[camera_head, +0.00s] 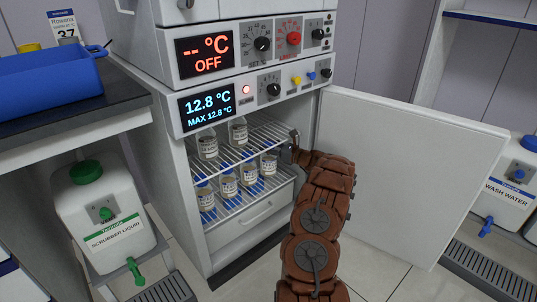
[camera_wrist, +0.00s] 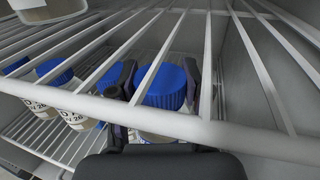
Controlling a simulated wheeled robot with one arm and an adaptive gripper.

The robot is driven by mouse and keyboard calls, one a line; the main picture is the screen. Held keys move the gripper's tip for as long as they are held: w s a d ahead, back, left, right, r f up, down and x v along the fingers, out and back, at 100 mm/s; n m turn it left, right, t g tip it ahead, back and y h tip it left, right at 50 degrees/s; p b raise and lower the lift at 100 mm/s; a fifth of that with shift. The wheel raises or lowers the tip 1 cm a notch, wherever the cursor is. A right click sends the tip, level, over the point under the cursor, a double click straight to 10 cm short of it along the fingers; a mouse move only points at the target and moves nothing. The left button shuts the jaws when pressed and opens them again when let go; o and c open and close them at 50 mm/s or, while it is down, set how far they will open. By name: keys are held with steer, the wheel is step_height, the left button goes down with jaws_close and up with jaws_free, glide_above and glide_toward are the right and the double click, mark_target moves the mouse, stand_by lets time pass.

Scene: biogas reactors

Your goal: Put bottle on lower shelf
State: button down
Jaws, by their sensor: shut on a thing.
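My gripper (camera_head: 294,150) reaches into the right side of the open cooler. In the wrist view its two dark fingers (camera_wrist: 158,88) are shut on a bottle with a ribbed blue cap (camera_wrist: 165,84). This bottle is below the wires of the upper shelf (camera_wrist: 240,135); a wire bar hides part of its body, and I cannot tell whether its base touches the lower shelf. The lower shelf (camera_wrist: 30,130) shows beneath, with several blue-capped bottles (camera_wrist: 55,72) to the left. In the head view, the upper shelf (camera_head: 262,132) carries bottles (camera_head: 208,147) above the lower shelf (camera_head: 262,192).
The cooler door (camera_head: 410,165) stands wide open to the right. The cooler's side wall (camera_wrist: 270,75) is close to the right of my gripper. A closed drawer (camera_head: 255,218) is under the lower shelf. A scrubber liquid tank (camera_head: 105,215) stands to the left.

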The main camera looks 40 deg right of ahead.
steer(key=shift+f+b, duration=0.55)
steer(key=shift+f, duration=0.85)
steer(key=c, duration=0.5)
jaws_free()
steer(key=shift+s, duration=0.1)
steer(key=shift+p+v, duration=2)
steer(key=shift+v, duration=3.95)
